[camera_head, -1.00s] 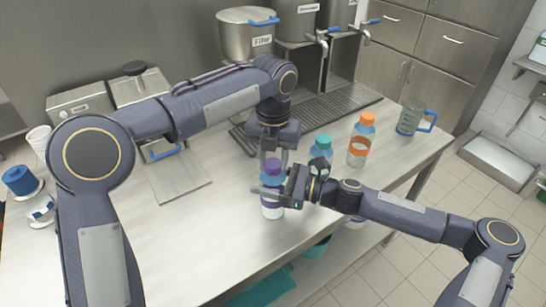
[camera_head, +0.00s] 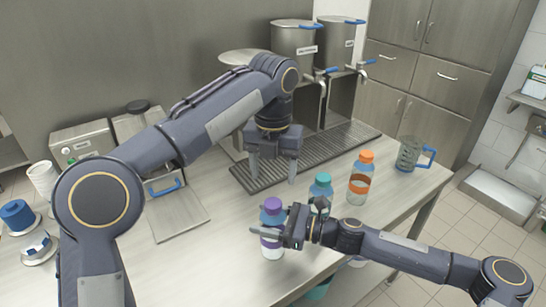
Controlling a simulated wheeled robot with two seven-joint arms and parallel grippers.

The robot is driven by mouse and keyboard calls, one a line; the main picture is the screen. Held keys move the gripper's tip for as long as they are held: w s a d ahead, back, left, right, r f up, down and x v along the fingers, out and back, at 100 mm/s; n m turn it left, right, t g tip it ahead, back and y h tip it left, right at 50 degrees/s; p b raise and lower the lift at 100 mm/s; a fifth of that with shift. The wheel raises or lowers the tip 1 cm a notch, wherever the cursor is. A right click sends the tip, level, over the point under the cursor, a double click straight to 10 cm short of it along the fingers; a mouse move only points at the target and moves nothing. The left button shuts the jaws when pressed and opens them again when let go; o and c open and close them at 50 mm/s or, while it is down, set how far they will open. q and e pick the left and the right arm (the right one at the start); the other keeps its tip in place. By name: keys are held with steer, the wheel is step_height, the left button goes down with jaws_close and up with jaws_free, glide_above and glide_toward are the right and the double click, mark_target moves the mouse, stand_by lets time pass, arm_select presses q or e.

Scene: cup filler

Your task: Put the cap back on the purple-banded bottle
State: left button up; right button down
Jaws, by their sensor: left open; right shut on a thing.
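The purple-banded bottle (camera_head: 272,253) stands upright near the counter's front edge, with a purple cap (camera_head: 272,204) on top of its neck. Whether the cap is threaded tight cannot be told. My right gripper (camera_head: 269,235) is shut on the bottle's body from the right and hides part of its band. My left gripper (camera_head: 274,175) is open and empty, fingers pointing down, above and behind the cap and apart from it.
A teal-capped bottle (camera_head: 321,183) stands close behind my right gripper. An orange-capped bottle (camera_head: 360,180) and a measuring jug (camera_head: 408,154) stand further right. A drip tray (camera_head: 310,155) lies behind.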

arm_select(q)
steer(key=shift+r, duration=1.95)
arm_select(e)
steer(key=shift+c, duration=1.5)
jaws_free()
arm_select(q)
steer(key=shift+f+b, duration=0.55)
steer(key=shift+f, duration=0.05)
arm_select(e)
steer(key=v, duration=0.7)
steer(key=shift+d, duration=0.4)
steer(key=shift+s+d, duration=0.1)
steer(key=shift+s, duration=0.05)
